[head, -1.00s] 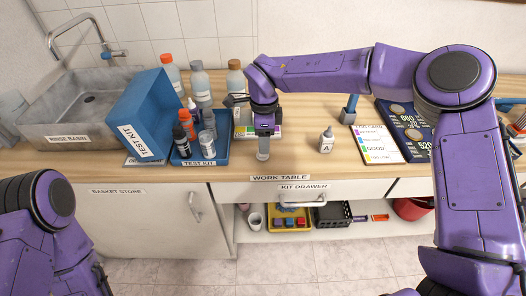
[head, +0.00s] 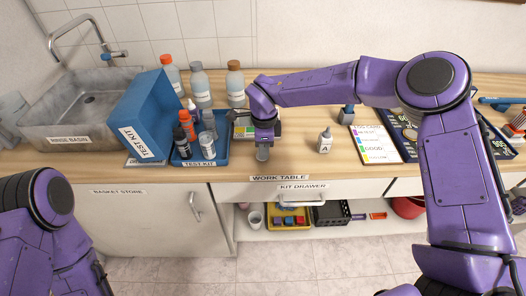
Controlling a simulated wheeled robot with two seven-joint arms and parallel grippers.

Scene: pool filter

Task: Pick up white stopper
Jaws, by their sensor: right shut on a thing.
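My right gripper (head: 263,141) points down at the front middle of the work table and is shut at the top of a small, clear-grey vial (head: 262,154). The vial looks upright, close to the table's front edge. The white stopper cannot be made out; the vial's top, between the fingers, is hidden by the gripper. Only the purple links of my left arm show at the lower left; the left gripper is out of view.
A blue tray (head: 218,159) with several small bottles stands left of the gripper, beside a blue test kit box (head: 143,112). A white bottle marked A (head: 325,141) and a colour card (head: 375,145) are to the right. Taller bottles stand behind.

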